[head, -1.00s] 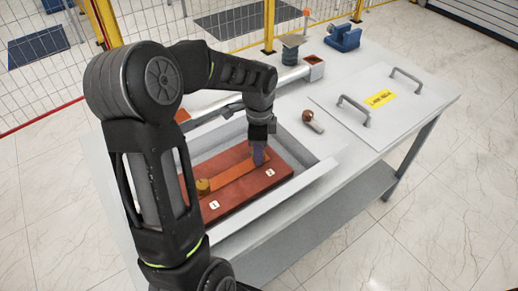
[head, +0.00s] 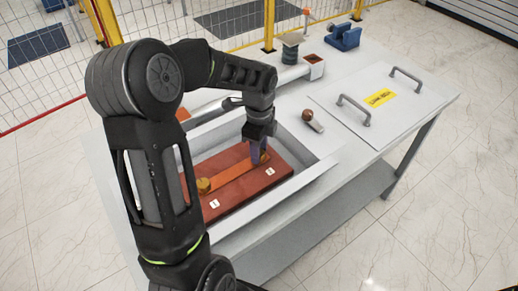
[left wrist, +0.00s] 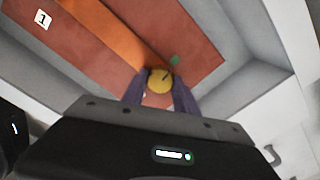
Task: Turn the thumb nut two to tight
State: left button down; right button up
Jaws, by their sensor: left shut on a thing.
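Thumb nut two is a yellow brass knob (left wrist: 159,79) at the end of the orange bar (left wrist: 117,33), beside the "2" label (head: 269,171). My left gripper (head: 259,154) points down over it. In the left wrist view the purple fingers (left wrist: 160,92) are on both sides of the knob and closed on it. In the head view the fingers hide most of this nut. Thumb nut one (head: 204,185) sits at the bar's other end, near the "1" label (head: 214,204). My right gripper is not in view.
The red-brown board (head: 233,198) lies in a grey open tray (head: 308,172) with raised walls. To the right are a small knob-ended part (head: 311,119) and a panel with two handles (head: 390,112). A blue vise (head: 343,37) stands at the back.

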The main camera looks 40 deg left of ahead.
pick_arm(q)
jog(key=c, duration=0.9)
grip_release()
jog(key=shift+c, duration=0.2)
jog(key=shift+r+b, duration=0.5)
jog(key=shift+r, duration=3.4)
